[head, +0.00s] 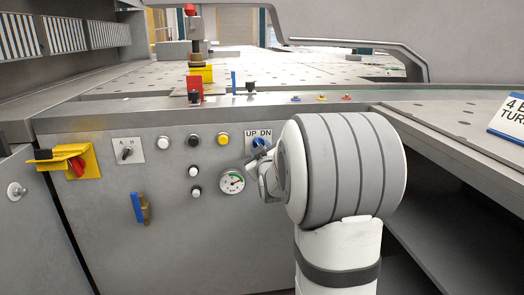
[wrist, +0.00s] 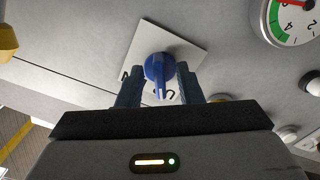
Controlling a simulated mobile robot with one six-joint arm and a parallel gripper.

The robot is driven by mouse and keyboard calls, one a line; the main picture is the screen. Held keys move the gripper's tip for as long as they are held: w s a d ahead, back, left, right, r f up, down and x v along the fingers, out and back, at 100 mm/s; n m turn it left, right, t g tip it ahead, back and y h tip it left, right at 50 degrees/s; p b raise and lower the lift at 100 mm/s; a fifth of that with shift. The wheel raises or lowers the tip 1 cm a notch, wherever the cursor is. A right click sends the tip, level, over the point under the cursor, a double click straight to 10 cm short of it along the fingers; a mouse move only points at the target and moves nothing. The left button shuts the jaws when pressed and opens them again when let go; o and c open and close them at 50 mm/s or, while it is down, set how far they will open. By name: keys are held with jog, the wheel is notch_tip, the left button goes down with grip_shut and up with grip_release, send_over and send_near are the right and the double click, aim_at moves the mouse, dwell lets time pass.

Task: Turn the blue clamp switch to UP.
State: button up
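The blue clamp switch (head: 260,143) sits on a white plate marked UP and DN on the grey front panel. My gripper (head: 262,160) is right in front of it and partly hides it in the head view. In the wrist view the blue switch (wrist: 158,68) shows between the two dark blue fingers of my gripper (wrist: 159,72). The fingers are apart, one on each side of the knob, with a gap visible at both sides. The plate's lettering is mostly hidden there, and I cannot tell which mark the knob points to.
A pressure gauge (head: 232,181) is close on the left below the switch. Several buttons, an A/H selector (head: 127,150), a yellow-and-red switch (head: 76,166) and a blue-handled valve (head: 138,207) are further left. The machine table (head: 130,84) edge runs above the panel.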

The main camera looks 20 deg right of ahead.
jog(key=p+v, duration=0.1)
jog(key=v, duration=0.6)
jog(key=shift+s, duration=0.3)
jog(key=shift+a+r, duration=0.1)
jog(key=shift+r, duration=0.05)
